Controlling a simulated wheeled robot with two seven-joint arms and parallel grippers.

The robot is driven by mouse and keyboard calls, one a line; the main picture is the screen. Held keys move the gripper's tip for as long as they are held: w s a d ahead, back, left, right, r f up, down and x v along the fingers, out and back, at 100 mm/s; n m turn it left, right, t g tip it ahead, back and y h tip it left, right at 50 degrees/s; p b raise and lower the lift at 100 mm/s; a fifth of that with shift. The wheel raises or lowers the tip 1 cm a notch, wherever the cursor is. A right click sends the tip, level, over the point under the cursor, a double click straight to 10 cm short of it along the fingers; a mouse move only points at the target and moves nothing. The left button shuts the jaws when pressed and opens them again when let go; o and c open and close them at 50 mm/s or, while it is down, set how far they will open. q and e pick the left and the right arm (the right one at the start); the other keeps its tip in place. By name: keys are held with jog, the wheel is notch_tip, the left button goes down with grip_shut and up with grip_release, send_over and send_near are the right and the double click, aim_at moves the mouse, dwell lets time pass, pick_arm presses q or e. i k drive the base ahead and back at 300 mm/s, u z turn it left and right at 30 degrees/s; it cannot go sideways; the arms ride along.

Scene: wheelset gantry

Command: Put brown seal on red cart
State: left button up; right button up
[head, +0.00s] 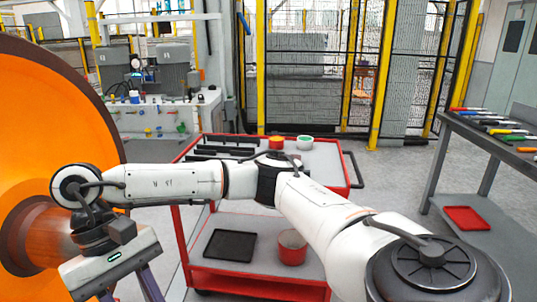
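The red cart (348,178) stands in the middle, with a grey top and a lower shelf, partly hidden behind my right arm. I cannot make out a brown seal. A large orange wheel (75,110) with a brown hub and axle (45,235) fills the left side. My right arm reaches across from the lower right. Its gripper (128,293) points down in front of the wheel at the lower left. Its fingers stand apart, but their tips are cut off by the bottom edge, so I cannot tell whether they hold anything. My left gripper is out of view.
The cart top carries black slotted bars (225,151), a red-and-yellow round item (276,142) and a white-and-green one (305,142). Its lower shelf holds a black tray (230,245) and a red container (292,252). A grey table (480,140) with tools stands right. Fencing runs behind.

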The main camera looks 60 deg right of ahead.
aim_at(324, 167)
jog(key=u, duration=2.3)
jog(key=k, duration=2.85)
jog(key=z, duration=2.45)
